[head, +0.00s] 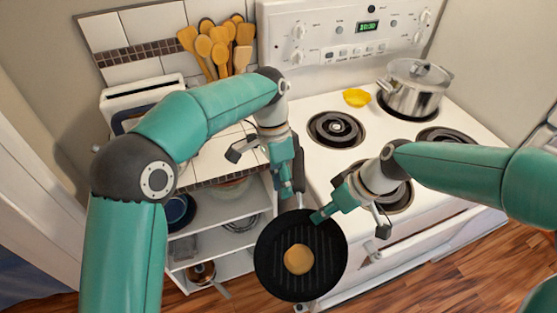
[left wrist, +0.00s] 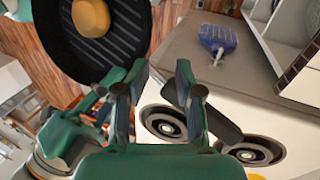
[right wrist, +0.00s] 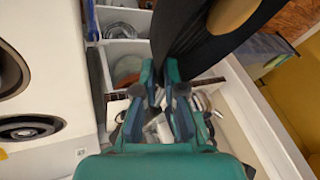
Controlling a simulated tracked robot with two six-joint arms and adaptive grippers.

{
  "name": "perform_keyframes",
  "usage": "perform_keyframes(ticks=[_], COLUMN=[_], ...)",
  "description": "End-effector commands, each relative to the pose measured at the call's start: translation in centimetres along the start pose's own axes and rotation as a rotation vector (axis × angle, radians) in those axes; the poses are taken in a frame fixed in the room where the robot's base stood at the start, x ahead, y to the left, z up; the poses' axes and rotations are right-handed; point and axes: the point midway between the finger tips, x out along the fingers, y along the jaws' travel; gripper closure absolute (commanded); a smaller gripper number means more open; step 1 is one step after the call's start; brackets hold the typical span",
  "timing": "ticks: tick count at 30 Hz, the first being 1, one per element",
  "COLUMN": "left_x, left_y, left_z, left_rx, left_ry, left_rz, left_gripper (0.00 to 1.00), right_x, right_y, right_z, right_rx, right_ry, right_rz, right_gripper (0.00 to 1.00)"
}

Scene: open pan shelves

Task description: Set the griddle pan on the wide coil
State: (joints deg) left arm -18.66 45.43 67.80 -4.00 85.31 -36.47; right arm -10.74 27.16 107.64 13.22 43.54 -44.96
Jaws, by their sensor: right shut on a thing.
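The black ridged griddle pan (head: 322,262) hangs in the air in front of the stove's left front corner, a round golden piece of food (head: 298,259) on it. My right gripper (head: 318,216) is shut on the pan's rim; the pan also shows at the top of the right wrist view (right wrist: 190,30). My left gripper (head: 287,190) is above the pan's far edge, beside its dark handle (head: 299,168). Its fingers are apart and empty in the left wrist view (left wrist: 157,80). Coils show at back left (head: 336,128), front left (head: 402,196) and front right (head: 445,135); which is widest is unclear.
A steel pot (head: 414,92) with a lid covers the back right coil. Open shelves (head: 215,218) with pans stand left of the stove (head: 365,155). Wooden utensils (head: 216,45) stand on the counter behind.

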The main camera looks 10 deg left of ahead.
Motion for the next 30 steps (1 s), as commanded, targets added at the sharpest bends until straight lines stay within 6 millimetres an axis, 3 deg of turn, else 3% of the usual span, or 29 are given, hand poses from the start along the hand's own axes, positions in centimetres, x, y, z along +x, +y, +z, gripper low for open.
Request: perform_keyframes(ticks=[6,12,19,30], left_x=[-4.1,-6.0,-6.7,-6.7], left_y=[0.0,0.0,0.0,0.0], left_z=[0.0,-0.1,0.0,0.0], left_rx=[0.0,0.0,0.0,0.0], left_ry=[0.003,0.001,0.0,0.0], left_rz=[-0.002,-0.001,0.0,0.0], left_gripper=[0.65,0.65,0.65,0.65], right_x=[-0.1,-0.1,0.4,4.3], right_y=[0.0,0.0,0.2,1.6], right_z=[-0.1,-0.1,-0.4,-2.4], right_rx=[0.001,0.001,-0.025,-0.246], right_ry=[0.001,0.001,-0.008,-0.095], right_rz=[-0.001,-0.001,-0.012,-0.104], right_gripper=[1.0,1.0,1.0,1.0])
